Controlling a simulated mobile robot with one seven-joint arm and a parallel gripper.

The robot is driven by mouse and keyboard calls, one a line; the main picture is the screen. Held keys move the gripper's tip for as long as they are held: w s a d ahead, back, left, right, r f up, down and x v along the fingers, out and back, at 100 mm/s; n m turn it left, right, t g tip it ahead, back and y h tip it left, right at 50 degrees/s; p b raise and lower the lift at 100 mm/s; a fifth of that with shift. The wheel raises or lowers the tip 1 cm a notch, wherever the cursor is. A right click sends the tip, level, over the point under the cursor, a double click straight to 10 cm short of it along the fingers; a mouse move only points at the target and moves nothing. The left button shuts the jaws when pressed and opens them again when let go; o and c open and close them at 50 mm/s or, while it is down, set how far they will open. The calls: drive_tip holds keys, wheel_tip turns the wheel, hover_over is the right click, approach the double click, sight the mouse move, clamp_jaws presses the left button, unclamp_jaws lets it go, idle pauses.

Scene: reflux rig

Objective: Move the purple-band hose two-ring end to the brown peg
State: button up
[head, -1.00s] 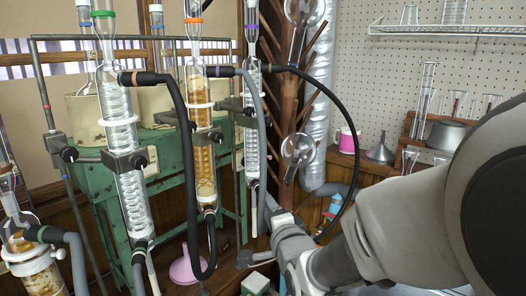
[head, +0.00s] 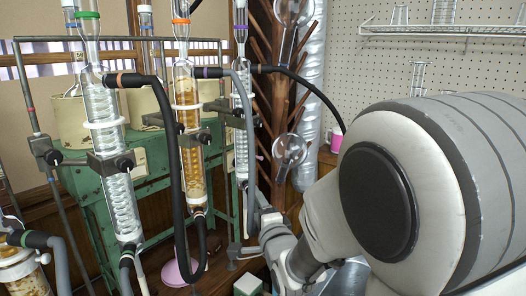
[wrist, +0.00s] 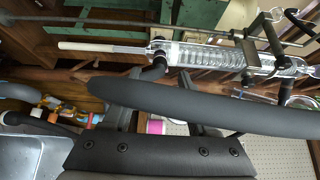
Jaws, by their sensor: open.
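The purple band (head: 208,72) sits at the upper side port of the amber-filled condenser, next to a black hose fitting. A grey hose (head: 250,110) runs from that fitting and hangs down along the clear condenser (head: 241,125). A brownish band (head: 118,80) shows at the side port of the left condenser; I cannot tell whether it marks the brown peg. My gripper (head: 240,254) is open, low near the clear condenser's bottom. In the wrist view a thick dark hose (wrist: 215,105) crosses close in front of my fingers (wrist: 160,108). Which rings it bears is not visible.
A black hose (head: 166,180) loops down between the left and amber condensers. Another black hose (head: 300,80) arcs right from the clear condenser. A wooden rack with pegs (head: 276,65) stands behind. Clamps and a green metal frame (head: 65,160) crowd the left. My arm covers the right.

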sight(251, 194)
drive_tip(key=b+x, duration=0.1)
drive_tip(key=x, duration=0.3)
drive_tip(key=shift+f, duration=0.15)
drive_tip(key=shift+b+x, duration=0.3)
drive_tip(key=shift+x, duration=0.7)
drive_tip(key=shift+b, duration=1)
clamp_jaws()
idle(0.4)
drive_tip(key=shift+r, duration=0.2)
idle(0.9)
drive_tip(key=b+v, duration=0.2)
drive_tip(key=v, duration=0.4)
idle(1.1)
